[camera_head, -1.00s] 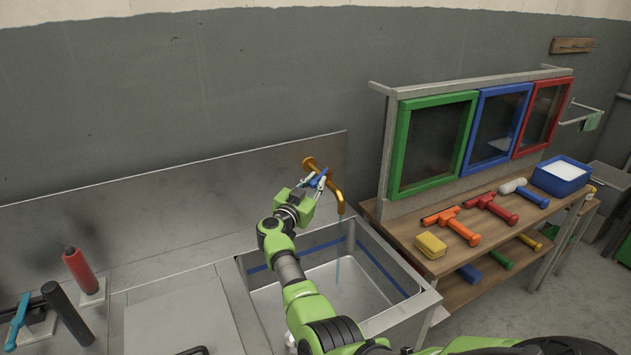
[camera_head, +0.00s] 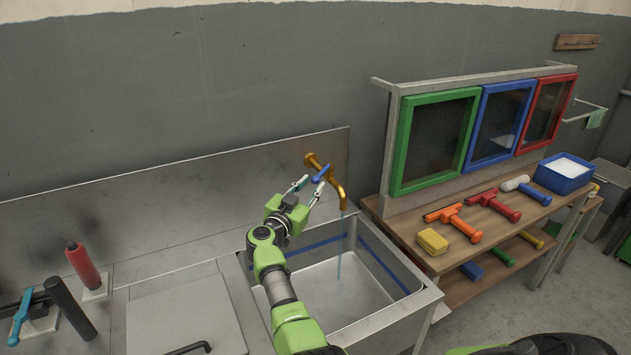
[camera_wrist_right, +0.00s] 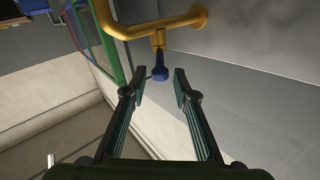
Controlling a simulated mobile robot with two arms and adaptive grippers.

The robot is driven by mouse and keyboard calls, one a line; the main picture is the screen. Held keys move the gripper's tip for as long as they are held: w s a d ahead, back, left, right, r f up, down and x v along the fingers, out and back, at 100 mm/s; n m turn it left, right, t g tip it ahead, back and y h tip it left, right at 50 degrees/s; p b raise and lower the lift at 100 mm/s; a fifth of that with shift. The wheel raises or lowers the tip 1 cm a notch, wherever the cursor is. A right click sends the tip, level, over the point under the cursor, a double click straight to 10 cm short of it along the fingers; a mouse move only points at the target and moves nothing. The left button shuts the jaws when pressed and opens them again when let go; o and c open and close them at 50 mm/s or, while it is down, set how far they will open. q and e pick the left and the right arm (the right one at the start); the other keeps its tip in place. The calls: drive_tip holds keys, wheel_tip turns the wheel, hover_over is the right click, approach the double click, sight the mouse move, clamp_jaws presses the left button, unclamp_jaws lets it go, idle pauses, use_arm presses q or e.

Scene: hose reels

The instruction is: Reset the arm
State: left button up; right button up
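My right gripper (camera_head: 310,188) is open and empty, just in front of the brass tap (camera_head: 338,190) above the sink. The tap's blue handle (camera_head: 321,173) shows just beyond the fingertips. In the right wrist view, the two fingers of the right gripper (camera_wrist_right: 160,82) stand apart, with the blue handle (camera_wrist_right: 160,73) beyond the gap and not held. The brass tap (camera_wrist_right: 150,27) runs across the top there. A thin stream of water falls from the spout into the sink. My left gripper is not in view.
The metal sink (camera_head: 433,296) lies below my right arm. A wooden bench (camera_head: 455,262) at right holds a yellow sponge (camera_head: 432,241), orange and red squeegees, and a blue tub (camera_head: 563,176). Three coloured framed panes stand behind them. A red cylinder (camera_head: 83,265) stands at left.

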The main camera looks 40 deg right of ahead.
drive_tip(key=shift+v, duration=1.15)
